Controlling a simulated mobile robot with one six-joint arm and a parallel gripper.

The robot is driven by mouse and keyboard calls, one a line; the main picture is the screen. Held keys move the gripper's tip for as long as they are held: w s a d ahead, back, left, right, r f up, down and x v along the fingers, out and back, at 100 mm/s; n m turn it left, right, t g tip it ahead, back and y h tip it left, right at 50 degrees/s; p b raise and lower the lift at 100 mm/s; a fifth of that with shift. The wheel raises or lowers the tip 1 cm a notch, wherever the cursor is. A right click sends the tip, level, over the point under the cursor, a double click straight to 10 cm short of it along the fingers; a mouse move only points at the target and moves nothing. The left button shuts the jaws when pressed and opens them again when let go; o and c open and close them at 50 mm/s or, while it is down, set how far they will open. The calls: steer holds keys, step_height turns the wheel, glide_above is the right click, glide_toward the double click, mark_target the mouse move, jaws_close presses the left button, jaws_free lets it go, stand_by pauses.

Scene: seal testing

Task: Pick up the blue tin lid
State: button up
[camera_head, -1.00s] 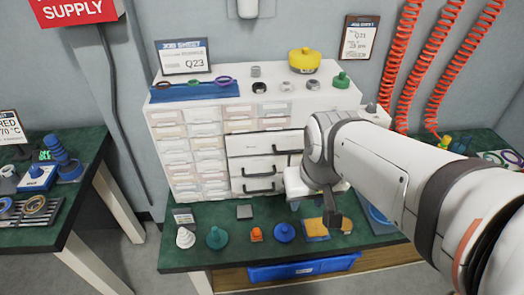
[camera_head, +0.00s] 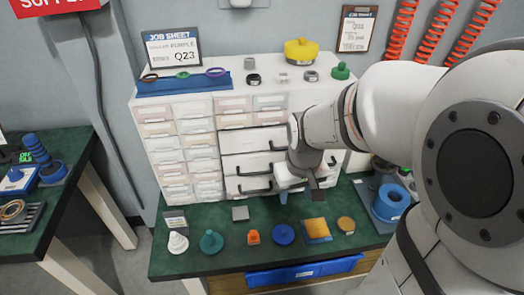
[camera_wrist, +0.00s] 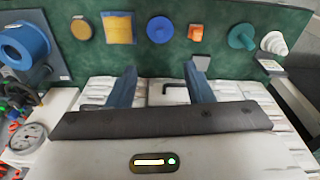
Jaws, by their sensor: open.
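The blue tin lid (camera_head: 284,234) is a round blue disc with a small raised knob. It lies flat on the green bench top, between an orange piece and a yellow-orange pad. In the wrist view the blue lid (camera_wrist: 160,30) lies beyond my fingertips, near the top middle. My gripper (camera_head: 300,195) is in front of the drawer cabinet, above the back part of the bench and apart from the lid. In the wrist view its two blue fingers (camera_wrist: 158,75) are spread with nothing between them.
A teal lid (camera_head: 211,242), orange piece (camera_head: 253,237), yellow-orange pad (camera_head: 317,229) and tan disc (camera_head: 346,224) share the lid's row. A grey square (camera_head: 240,213) lies behind. The white drawer cabinet (camera_head: 185,150) stands close behind my gripper. A blue roll (camera_head: 391,201) stands at right.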

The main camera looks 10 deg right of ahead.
steer(key=n+g+b, duration=0.1)
steer(key=b, duration=0.4)
glide_toward(284, 230)
steer(key=shift+n, duration=0.3)
steer(key=f, duration=0.6)
steer(key=f+b, duration=0.1)
steer(key=f, duration=0.2)
steer(key=shift+w, duration=0.25)
jaws_close()
